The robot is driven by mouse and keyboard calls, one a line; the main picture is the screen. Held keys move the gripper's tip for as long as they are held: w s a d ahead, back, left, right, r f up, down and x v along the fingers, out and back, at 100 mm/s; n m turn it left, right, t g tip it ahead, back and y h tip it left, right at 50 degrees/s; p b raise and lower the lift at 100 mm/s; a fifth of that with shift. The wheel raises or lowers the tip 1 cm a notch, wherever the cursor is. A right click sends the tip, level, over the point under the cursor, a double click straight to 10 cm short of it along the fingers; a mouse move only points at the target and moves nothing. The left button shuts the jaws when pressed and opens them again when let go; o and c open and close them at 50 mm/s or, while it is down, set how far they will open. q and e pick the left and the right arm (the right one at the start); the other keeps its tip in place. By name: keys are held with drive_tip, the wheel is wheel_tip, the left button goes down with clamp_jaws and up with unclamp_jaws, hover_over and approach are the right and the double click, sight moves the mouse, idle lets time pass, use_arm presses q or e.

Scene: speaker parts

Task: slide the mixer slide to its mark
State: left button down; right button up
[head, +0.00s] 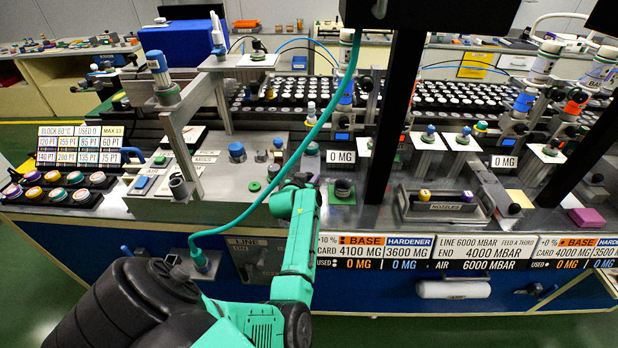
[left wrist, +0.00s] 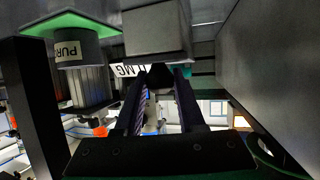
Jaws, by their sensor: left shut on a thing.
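My left arm reaches up from the bottom of the head view, and my left gripper (head: 302,179) is at the front of the bench, left of the purge cup (head: 343,188). In the left wrist view its two dark fingers (left wrist: 161,76) reach forward to a grey block (left wrist: 156,34), which I take to be part of the mixer slide. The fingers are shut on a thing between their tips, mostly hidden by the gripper. The slide's mark cannot be made out. My right gripper is not in view.
The purge cup on its green plate stands close by, also in the left wrist view (left wrist: 78,46). A green hose (head: 262,199) crosses in front of the bench. A dark post (head: 397,110) and a nozzle tray (head: 438,207) stand to the right. Coloured pots (head: 56,194) line the left.

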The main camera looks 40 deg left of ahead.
sight(310, 170)
use_arm(q)
drive_tip(key=shift+d+f, duration=0.1)
drive_tip(key=shift+f, duration=0.05)
drive_tip(key=shift+w+f+b, duration=0.1)
drive_tip(key=shift+w+b, duration=0.15)
drive_tip(key=shift+b, duration=0.15)
drive_tip(key=w+a+b, duration=0.2)
drive_tip(key=shift+w+a+b, duration=0.25)
drive_tip(key=shift+w+b, duration=0.1)
drive_tip(key=shift+w, duration=0.05)
drive_tip(key=shift+r, duration=0.45)
